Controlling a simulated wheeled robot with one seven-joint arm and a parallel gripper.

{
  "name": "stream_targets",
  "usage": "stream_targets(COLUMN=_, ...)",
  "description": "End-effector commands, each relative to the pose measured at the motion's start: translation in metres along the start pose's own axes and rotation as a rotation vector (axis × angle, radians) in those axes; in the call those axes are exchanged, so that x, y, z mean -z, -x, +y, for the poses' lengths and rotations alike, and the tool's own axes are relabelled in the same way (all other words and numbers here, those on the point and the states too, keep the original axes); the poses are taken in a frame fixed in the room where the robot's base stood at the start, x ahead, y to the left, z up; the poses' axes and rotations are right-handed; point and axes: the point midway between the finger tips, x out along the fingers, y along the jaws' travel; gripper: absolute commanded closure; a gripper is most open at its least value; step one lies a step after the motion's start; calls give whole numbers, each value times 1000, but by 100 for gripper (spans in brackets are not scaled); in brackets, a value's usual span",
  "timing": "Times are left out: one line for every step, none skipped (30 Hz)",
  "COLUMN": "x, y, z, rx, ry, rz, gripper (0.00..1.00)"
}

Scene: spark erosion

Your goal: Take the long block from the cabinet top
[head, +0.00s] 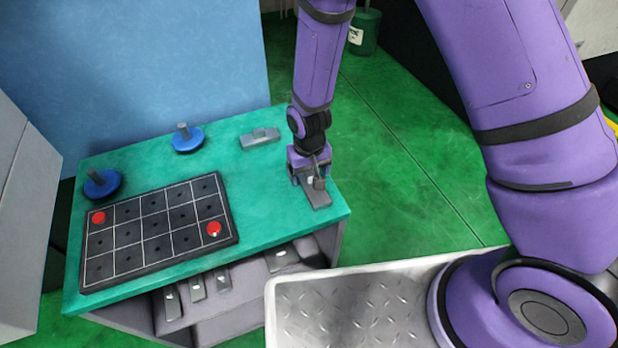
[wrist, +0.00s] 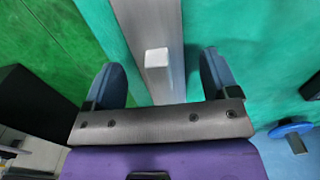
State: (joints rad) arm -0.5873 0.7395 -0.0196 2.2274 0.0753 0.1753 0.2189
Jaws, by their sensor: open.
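A long grey block (head: 319,201) lies on the teal cabinet top (head: 255,185), near its right edge. It also shows in the wrist view (wrist: 148,22), with an upright pale peg (wrist: 157,70) standing on it. My gripper (head: 309,178) is right over this block, pointing down. In the wrist view my gripper (wrist: 160,75) is open, with one finger on each side of the peg and a gap on both sides. The head view partly hides the block behind the gripper. A second grey block (head: 260,138) with a raised knob lies farther back on the top.
A black grid board (head: 158,228) with two red discs lies on the top's left part. Two blue knobbed discs (head: 188,140) (head: 102,183) stand behind and left of it. Several grey pieces sit on the shelf below. A metal tray (head: 350,310) is at the front.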

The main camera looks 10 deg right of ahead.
Motion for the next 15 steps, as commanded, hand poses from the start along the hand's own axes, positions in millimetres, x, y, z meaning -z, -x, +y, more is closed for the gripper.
stream_targets(x=0, y=-5, z=0, rx=0, ry=0, rz=-2, gripper=19)
stream_targets(x=0, y=-7, z=0, rx=0, ry=0, rz=-2, gripper=19)
stream_targets(x=0, y=-8, z=0, rx=0, ry=0, rz=-1, gripper=19)
stream_targets(x=0, y=-9, z=0, rx=0, ry=0, rz=0, gripper=19)
stream_targets(x=0, y=-10, z=0, rx=0, ry=0, rz=0, gripper=19)
stream_targets(x=0, y=-10, z=0, rx=0, ry=0, rz=1, gripper=19)
stream_targets(x=0, y=-10, z=0, rx=1, ry=0, rz=1, gripper=19)
stream_targets(x=0, y=-10, z=0, rx=1, ry=0, rz=1, gripper=19)
stream_targets(x=0, y=-10, z=0, rx=1, ry=0, rz=1, gripper=19)
stream_targets(x=0, y=-10, z=0, rx=1, ry=0, rz=1, gripper=19)
stream_targets(x=0, y=-10, z=0, rx=0, ry=0, rz=1, gripper=19)
stream_targets(x=0, y=-10, z=0, rx=0, ry=0, rz=1, gripper=26)
stream_targets(x=0, y=-10, z=0, rx=0, ry=0, rz=1, gripper=33)
stream_targets(x=0, y=-10, z=0, rx=0, ry=0, rz=1, gripper=40)
stream_targets(x=0, y=-10, z=0, rx=0, ry=0, rz=1, gripper=49)
